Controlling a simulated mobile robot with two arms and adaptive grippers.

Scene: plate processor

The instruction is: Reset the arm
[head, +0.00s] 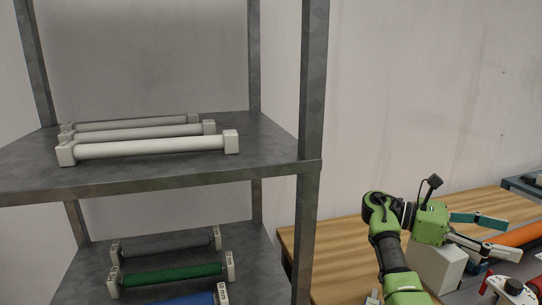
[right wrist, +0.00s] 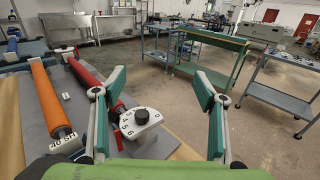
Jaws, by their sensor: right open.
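My right gripper (head: 492,236) is at the right of the head view, above the wooden table, with its fingers pointing right. In the right wrist view its two fingers (right wrist: 160,95) are spread wide, with nothing between them. The gripper is open and empty. My green right arm rises from the bottom of the head view. My left gripper is not in view.
A metal shelf (head: 200,180) at left holds several white rollers (head: 150,146) above, and dark, green (head: 170,274) and blue rollers below. A wooden table (head: 335,240) carries a machine with an orange roller (right wrist: 48,90) and red roller (right wrist: 86,78). Carts (right wrist: 280,95) stand beyond open floor.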

